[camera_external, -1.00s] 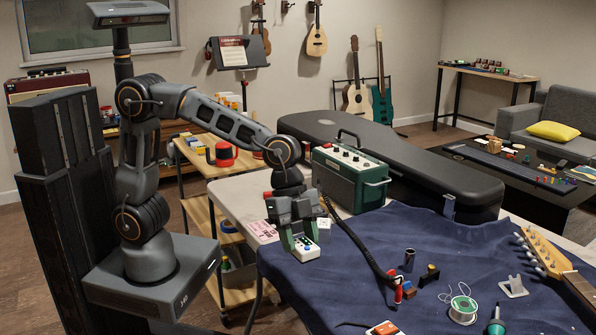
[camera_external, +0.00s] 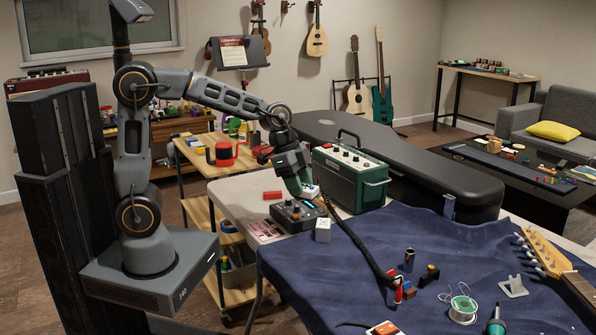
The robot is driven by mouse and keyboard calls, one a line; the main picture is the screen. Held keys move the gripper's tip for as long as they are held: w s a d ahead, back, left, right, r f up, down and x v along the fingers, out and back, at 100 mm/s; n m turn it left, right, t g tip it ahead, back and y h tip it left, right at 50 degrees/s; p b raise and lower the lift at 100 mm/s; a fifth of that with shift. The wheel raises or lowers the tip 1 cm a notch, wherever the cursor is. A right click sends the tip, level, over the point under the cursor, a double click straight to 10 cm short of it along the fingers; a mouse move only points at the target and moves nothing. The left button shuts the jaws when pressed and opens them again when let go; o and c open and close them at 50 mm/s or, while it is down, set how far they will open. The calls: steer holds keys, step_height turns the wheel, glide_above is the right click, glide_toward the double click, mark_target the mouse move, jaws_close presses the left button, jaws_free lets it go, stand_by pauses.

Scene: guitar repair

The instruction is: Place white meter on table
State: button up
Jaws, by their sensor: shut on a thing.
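My gripper (camera_external: 305,188) points down and to the right over the far end of the pale table (camera_external: 233,188), left of the green amplifier. It is shut on a small white device, the white meter (camera_external: 311,192), mostly hidden by the jaws. The meter shows just below the fingers, behind the dark pedal. I cannot tell whether it touches the table top.
A dark knobbed pedal (camera_external: 297,216), a red block (camera_external: 272,195) and a white box (camera_external: 322,230) sit close by. The green amplifier (camera_external: 348,178) blocks the right side. A black guitar case (camera_external: 420,165) lies behind. A blue cloth (camera_external: 330,270) covers the table's near part.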

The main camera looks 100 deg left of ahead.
steer(key=s+a+n+g+y+p, duration=0.1)
steer(key=s+a+n+y+p, duration=0.25)
steer(key=s+a+n, duration=1.45)
steer(key=m, duration=0.6)
glide_above(277, 179)
steer(key=shift+y, duration=0.35)
step_height(277, 179, down, 10)
steer(key=shift+s+a+r, duration=0.1)
steer(key=shift+r, duration=0.1)
steer(key=shift+a+f, duration=0.3)
steer(key=shift+f, duration=0.15)
steer(key=shift+f+p, duration=0.35)
steer(key=shift+f, duration=1.1)
steer(key=shift+f, duration=0.15)
steer(key=o, duration=1)
steer(key=shift+o, duration=0.2)
